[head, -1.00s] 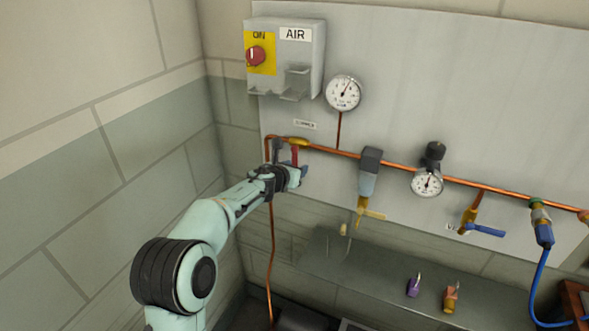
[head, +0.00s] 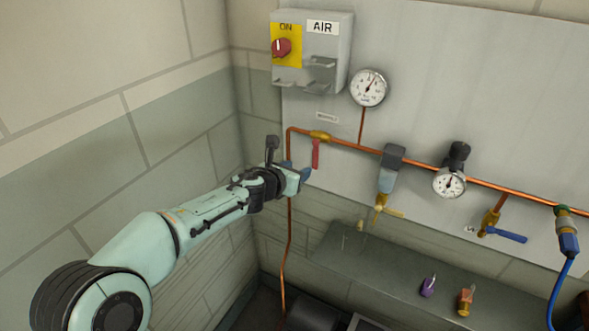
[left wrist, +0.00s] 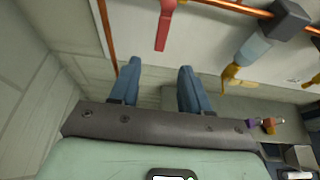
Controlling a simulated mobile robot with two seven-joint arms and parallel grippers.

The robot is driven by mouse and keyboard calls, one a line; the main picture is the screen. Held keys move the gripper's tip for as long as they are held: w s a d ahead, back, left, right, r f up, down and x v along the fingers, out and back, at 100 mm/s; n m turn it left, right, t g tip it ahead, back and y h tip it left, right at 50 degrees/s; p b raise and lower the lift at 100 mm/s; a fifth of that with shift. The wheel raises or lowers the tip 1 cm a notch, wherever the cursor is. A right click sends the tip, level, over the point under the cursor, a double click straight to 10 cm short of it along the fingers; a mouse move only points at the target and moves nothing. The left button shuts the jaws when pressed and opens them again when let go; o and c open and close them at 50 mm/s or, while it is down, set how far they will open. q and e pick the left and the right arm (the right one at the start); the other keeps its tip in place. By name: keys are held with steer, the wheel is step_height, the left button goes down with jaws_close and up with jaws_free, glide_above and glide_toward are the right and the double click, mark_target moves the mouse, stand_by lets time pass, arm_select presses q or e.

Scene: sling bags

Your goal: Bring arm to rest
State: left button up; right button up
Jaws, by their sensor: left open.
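My left arm comes in from the lower left in the head view. Its left gripper (head: 301,178) is in front of the panel's left edge, just below and left of the red valve handle (head: 315,154). In the left wrist view the two blue fingers (left wrist: 156,90) are apart with nothing between them. The red handle also shows in the left wrist view (left wrist: 164,28), hanging beyond the fingertips and apart from them. My right gripper is not in view.
A copper pipe (head: 350,147) crosses the grey panel, with a filter (head: 387,178), gauges (head: 369,88) and a blue-handled valve (head: 505,235). The AIR switch box (head: 325,60) is above. A shelf (head: 385,262) below holds a purple padlock (head: 428,287) and an orange one (head: 466,302). The block wall is left.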

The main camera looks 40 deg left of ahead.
arm_select(q)
steer(key=shift+s, duration=0.15)
stand_by(0.4)
steer(key=d+f+n+g+h, duration=0.2)
steer(key=d+f+n, duration=0.25)
steer(key=f, duration=0.55)
steer(key=s+d+f+n+g+h, duration=0.15)
steer(key=d+f+n, duration=0.3)
steer(key=f, duration=0.45)
steer(key=d+f+n+g+h, duration=0.15)
steer(key=d+f+n, duration=0.3)
steer(key=f, duration=0.55)
steer(key=s+d+f+n+g+h, duration=0.1)
steer(key=s+d+f+n+g, duration=0.1)
steer(key=s+d+f+n, duration=0.4)
steer(key=s+d+f+n+g+h, duration=0.1)
steer(key=s+d+f+n+g, duration=0.2)
steer(key=f, duration=0.5)
steer(key=s+d+f+n+g, duration=0.1)
steer(key=s+d+f+n, duration=0.1)
steer(key=s+n, duration=0.3)
steer(key=s+d+f+n+g, duration=0.1)
steer(key=s+d+f+n, duration=0.2)
steer(key=s, duration=0.5)
steer(key=s+d+f+n+g, duration=0.2)
steer(key=s+f+n, duration=0.2)
steer(key=s+n, duration=0.3)
steer(key=shift+d+f, duration=0.3)
steer(key=shift+d, duration=0.1)
